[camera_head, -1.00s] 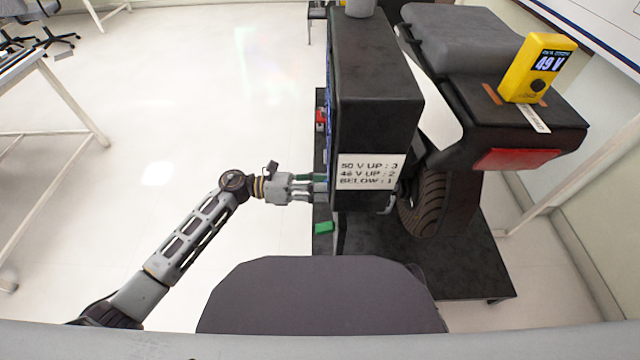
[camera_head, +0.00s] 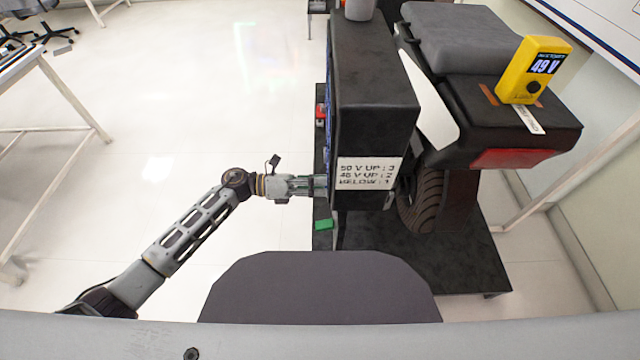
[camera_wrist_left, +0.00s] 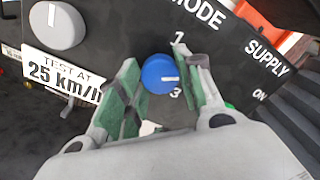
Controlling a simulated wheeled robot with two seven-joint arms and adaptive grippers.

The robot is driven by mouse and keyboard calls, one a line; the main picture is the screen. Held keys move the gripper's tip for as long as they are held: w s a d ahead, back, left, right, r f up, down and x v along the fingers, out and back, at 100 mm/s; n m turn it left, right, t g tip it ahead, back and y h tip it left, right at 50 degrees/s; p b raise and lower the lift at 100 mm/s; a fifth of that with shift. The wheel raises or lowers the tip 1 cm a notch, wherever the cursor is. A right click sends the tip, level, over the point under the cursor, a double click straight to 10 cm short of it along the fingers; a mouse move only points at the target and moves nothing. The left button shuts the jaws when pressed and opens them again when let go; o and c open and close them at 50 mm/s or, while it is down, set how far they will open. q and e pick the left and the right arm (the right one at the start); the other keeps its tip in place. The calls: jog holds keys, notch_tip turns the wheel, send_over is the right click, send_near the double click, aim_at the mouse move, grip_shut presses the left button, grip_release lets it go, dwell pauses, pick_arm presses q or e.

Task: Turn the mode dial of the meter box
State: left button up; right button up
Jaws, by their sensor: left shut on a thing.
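The black meter box (camera_head: 372,92) stands right of centre in the head view. Its front label (camera_head: 366,172) reads 50 V up: 3, 46 V up: 2, below: 1. A yellow meter (camera_head: 533,72) at the upper right shows 49 V. In the left wrist view, the blue mode dial (camera_wrist_left: 158,74) sits below the word MODE, with 1 and 3 visible beside it. My right gripper is out of view.
A grey knob (camera_wrist_left: 57,25) and a "TEST AT 25 km/h" label (camera_wrist_left: 62,73) share the panel with a SUPPLY marking. A green block (camera_head: 323,225) lies on the dark platform (camera_head: 440,260) below my gripper. Open floor lies left of the box.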

pick_arm(q)
jog(key=o, duration=1)
jog(key=shift+o, duration=0.2)
jog(key=shift+a, duration=0.15)
jog(key=a, duration=1.1)
jog(key=shift+a, duration=0.4)
jog(key=shift+n, duration=0.3)
